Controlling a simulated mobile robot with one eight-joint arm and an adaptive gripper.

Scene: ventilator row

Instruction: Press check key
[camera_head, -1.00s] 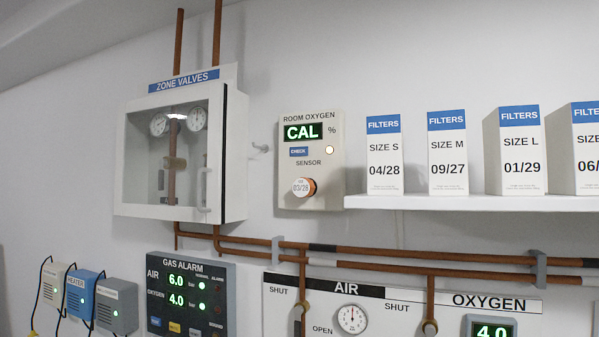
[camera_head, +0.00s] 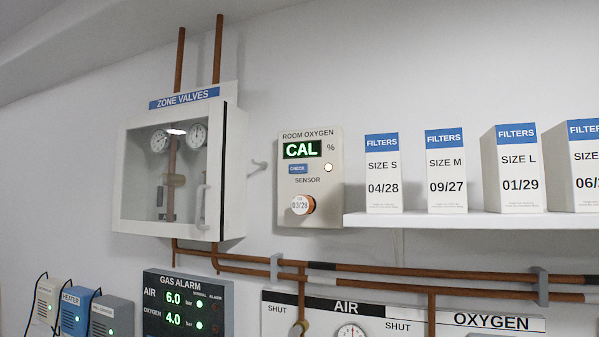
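The room oxygen monitor (camera_head: 310,200) is a beige box on the wall in the middle of the head view. Its green display (camera_head: 302,149) reads CAL, with a % sign beside it. The blue key marked CHECK (camera_head: 298,169) sits below the display on the left, with a small lit round lamp (camera_head: 328,168) to its right. Below, the sensor (camera_head: 303,204) is a copper-coloured cylinder with a white face reading 03/28. My gripper is not in view.
A white shelf (camera_head: 440,220) right of the monitor holds several filter boxes. A zone valves cabinet (camera_head: 232,180) juts out at left. Copper pipes (camera_head: 400,275) run below. The gas alarm panel (camera_head: 188,332) and an air and oxygen panel (camera_head: 275,325) are lower down.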

